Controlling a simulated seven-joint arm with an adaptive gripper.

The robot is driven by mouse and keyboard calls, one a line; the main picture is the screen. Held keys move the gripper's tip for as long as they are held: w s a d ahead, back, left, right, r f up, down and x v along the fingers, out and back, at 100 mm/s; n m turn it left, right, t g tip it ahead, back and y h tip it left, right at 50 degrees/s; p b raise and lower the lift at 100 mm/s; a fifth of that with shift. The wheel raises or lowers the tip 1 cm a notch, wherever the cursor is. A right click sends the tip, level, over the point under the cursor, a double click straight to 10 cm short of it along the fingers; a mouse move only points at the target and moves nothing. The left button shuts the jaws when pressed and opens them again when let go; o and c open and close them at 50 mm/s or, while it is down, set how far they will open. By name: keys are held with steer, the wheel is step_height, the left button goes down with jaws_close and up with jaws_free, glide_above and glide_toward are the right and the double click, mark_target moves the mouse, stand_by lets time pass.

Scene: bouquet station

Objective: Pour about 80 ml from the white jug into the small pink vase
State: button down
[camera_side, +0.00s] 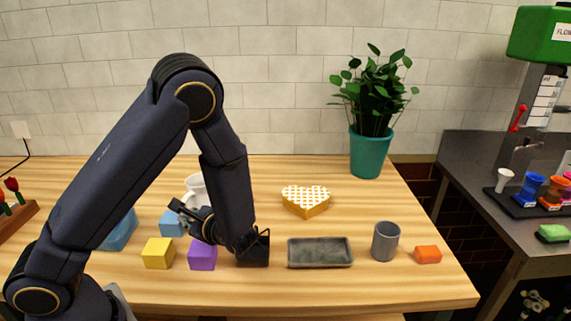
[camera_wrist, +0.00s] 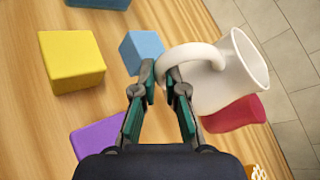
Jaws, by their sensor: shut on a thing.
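The white jug (camera_side: 195,184) is partly hidden behind my arm in the side view. In the wrist view the jug (camera_wrist: 228,78) shows its open mouth and curved handle. My gripper (camera_wrist: 163,82) is shut on the handle; it also shows in the side view (camera_side: 184,212). The jug looks roughly upright, and its contents cannot be seen. The small pink vase (camera_wrist: 236,114) appears right beside the jug's body in the wrist view, partly covered by it. Whether they touch I cannot tell. The vase is hidden in the side view.
Yellow (camera_side: 158,253), purple (camera_side: 203,257) and blue (camera_side: 171,223) blocks stand near my gripper, with a black box (camera_side: 253,252). A grey tray (camera_side: 320,253), grey cup (camera_side: 385,241), orange block (camera_side: 428,254), heart-shaped box (camera_side: 306,202) and potted plant (camera_side: 371,150) lie to the right.

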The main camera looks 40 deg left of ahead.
steer(key=shift+w+d+f+m+t, duration=0.15)
steer(key=shift+d+f+m+t, duration=0.2)
steer(key=shift+d, duration=0.3)
steer(key=shift+w+d+f+m+t, duration=0.15)
steer(key=shift+d+f+t, duration=0.15)
steer(key=shift+d+t, duration=0.25)
steer(key=shift+w+r+g, duration=0.1)
steer(key=shift+g, duration=0.3)
steer(key=shift+w+a+r+m+h, duration=0.15)
steer(key=shift+w+m+h, duration=0.2)
steer(key=shift+m, duration=0.25)
steer(key=w+r+m+g+h, duration=0.1)
steer(key=w+r, duration=0.1)
steer(key=r, duration=0.1)
steer(key=w+a+r+m+g, duration=0.1)
steer(key=w+r+m+g, duration=0.1)
steer(key=r, duration=0.1)
steer(key=w+a+r+m+g+h, duration=0.1)
steer(key=r+m+g, duration=0.1)
steer(key=r, duration=0.1)
steer(key=shift+w+a+r+h, duration=0.15)
steer(key=shift+w+r+h, duration=0.2)
steer(key=shift+w+r, duration=0.05)
steer(key=shift+w+a+r+m+g, duration=0.15)
steer(key=shift+w+r+m+g, duration=0.3)
steer(key=shift+r+m+g, duration=0.25)
